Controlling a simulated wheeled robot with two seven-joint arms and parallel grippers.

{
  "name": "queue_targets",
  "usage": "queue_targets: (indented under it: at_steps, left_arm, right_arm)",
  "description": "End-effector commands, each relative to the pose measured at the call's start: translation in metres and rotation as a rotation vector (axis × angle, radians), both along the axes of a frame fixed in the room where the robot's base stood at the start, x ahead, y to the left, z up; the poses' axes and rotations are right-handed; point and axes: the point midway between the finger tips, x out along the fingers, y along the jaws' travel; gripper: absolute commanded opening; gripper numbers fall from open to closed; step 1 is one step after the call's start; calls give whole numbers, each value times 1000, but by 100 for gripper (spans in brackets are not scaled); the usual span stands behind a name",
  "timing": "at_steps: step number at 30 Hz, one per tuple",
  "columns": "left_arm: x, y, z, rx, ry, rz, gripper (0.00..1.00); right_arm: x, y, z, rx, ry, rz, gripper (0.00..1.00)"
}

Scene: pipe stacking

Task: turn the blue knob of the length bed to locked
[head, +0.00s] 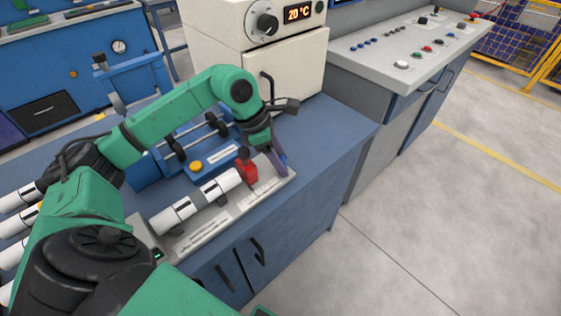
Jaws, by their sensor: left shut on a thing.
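The length bed (232,212) is a long light-grey fixture near the front edge of the blue bench. A white pipe with dark bands (200,201) lies along it, with a red block (247,170) at its far right end. My left gripper (279,166) reaches down at the right end of the bed, just beyond the red block. It is shut on the blue knob (283,157), of which only a small blue part shows between the fingers. The knob's setting cannot be read. My right gripper is not in view.
Behind the bed is a blue fixture with rollers and a yellow button (196,166). A cream oven (296,62) reading 20 °C stands at the back of the bench. More white pipes (14,226) lie at the left. Open floor is at the right.

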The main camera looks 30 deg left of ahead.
Motion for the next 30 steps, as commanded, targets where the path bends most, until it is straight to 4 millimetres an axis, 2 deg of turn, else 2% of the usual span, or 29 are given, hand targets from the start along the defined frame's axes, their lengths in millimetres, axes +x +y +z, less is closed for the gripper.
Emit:
queue_targets:
  at_steps: [18,30]
  left_arm:
    - [5,1,3,-2,-7,-575,0]
    - [7,1,2,0,-7,-835,0]
  right_arm:
    - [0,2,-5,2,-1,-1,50]
    - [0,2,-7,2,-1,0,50]
